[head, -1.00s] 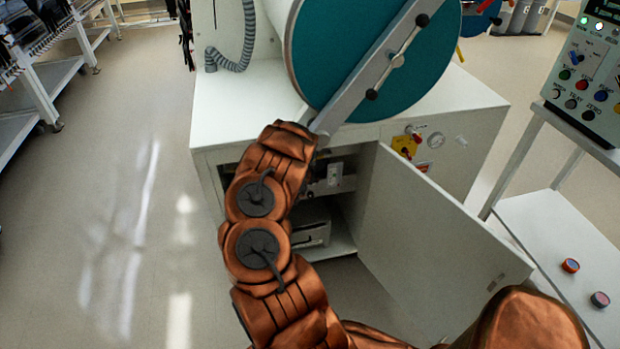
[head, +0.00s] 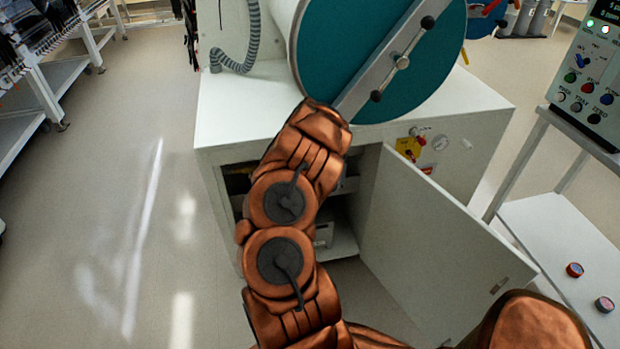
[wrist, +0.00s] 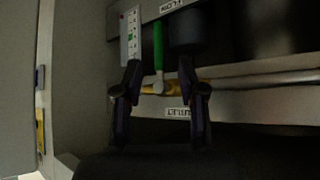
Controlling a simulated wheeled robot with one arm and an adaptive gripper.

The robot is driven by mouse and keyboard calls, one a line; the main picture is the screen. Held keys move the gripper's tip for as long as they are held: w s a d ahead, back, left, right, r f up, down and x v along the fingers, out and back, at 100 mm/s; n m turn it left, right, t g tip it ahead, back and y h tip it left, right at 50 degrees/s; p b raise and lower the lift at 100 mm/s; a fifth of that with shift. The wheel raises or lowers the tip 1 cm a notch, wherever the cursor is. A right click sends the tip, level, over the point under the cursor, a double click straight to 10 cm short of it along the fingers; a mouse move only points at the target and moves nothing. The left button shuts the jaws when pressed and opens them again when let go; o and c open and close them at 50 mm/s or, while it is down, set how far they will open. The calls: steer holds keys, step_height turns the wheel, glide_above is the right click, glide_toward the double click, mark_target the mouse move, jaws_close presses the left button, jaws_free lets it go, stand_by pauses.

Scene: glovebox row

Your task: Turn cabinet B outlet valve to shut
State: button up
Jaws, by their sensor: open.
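In the wrist view a green lever handle (wrist: 158,45) hangs upright in the dim cabinet, with a brass-coloured valve body (wrist: 155,88) at its lower end on a pipe. A partly covered label, apparently reading OUTLET (wrist: 178,113), sits just below. My gripper (wrist: 160,72) is open, with one dark finger on each side of the valve and lever line. Whether either finger touches them I cannot tell. In the head view the open cabinet (head: 350,240) stands under the teal round door, and my arm hides the gripper and the valve. No cabinet letter is readable.
The cabinet door (head: 435,235) stands open on the right. In the wrist view a dark cylinder (wrist: 190,30) hangs close right of the lever, and a white marked plate (wrist: 131,35) is on its left. A white cart (head: 560,235) stands right; floor at left is clear.

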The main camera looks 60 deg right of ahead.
steer(key=shift+v, duration=1.55)
